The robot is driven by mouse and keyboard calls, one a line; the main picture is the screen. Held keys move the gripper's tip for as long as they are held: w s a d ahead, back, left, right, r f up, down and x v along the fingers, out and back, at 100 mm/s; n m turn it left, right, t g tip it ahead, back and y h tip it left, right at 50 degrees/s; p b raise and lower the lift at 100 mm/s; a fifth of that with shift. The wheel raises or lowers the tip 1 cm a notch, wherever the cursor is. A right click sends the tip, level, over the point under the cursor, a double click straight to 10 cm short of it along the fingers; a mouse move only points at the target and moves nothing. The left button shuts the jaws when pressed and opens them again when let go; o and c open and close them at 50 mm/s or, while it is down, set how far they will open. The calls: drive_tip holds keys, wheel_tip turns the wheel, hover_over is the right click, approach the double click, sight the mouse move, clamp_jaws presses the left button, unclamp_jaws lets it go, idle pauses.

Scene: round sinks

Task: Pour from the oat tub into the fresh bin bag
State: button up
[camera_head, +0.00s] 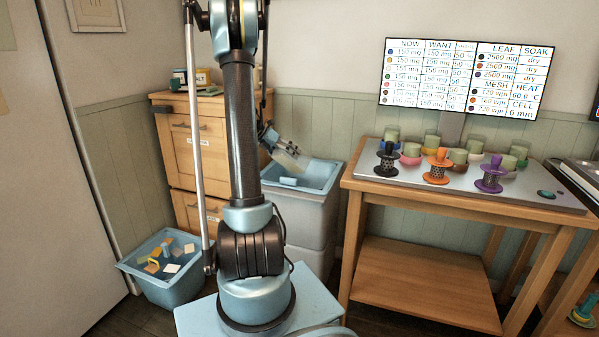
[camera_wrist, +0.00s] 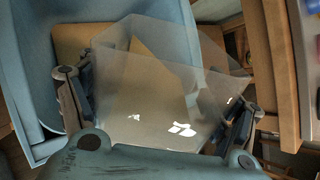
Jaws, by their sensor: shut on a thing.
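My gripper (camera_head: 274,143) is shut on a clear, see-through tub (camera_wrist: 155,85), which I take to be the oat tub. In the head view the tub (camera_head: 292,160) is tilted over a light blue open bin (camera_head: 318,178) on a grey stand. In the wrist view my gripper (camera_wrist: 160,108) has a finger on each side of the tub. Bright white patches show on the tub; I cannot tell whether they are contents or glare. The blue bin's wall (camera_wrist: 25,75) shows at left. I cannot make out a fresh bin bag for sure.
A wooden drawer cabinet (camera_head: 188,150) stands behind at left. A blue bin (camera_head: 165,285) with scraps sits on the floor. A wooden table (camera_head: 425,207) at right holds spools and several small cups, close beside the grey stand. A chart screen (camera_head: 468,78) hangs above.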

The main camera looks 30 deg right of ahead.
drive_tip(key=shift+w+d+r+n+g+y+p, duration=0.15)
drive_tip(key=shift+r+g+y+p, duration=0.2)
drive_tip(key=shift+p, duration=0.4)
drive_tip(key=shift+w+d+r+n+g+y+p, duration=0.1)
drive_tip(key=shift+d+r+n+y+p, duration=0.1)
drive_tip(key=shift+r+y+p, duration=0.35)
drive_tip(key=shift+w+d+r+n+g+y+p, duration=0.2)
drive_tip(key=shift+y+p, duration=0.3)
drive_tip(key=shift+p, duration=0.5)
idle(2.9)
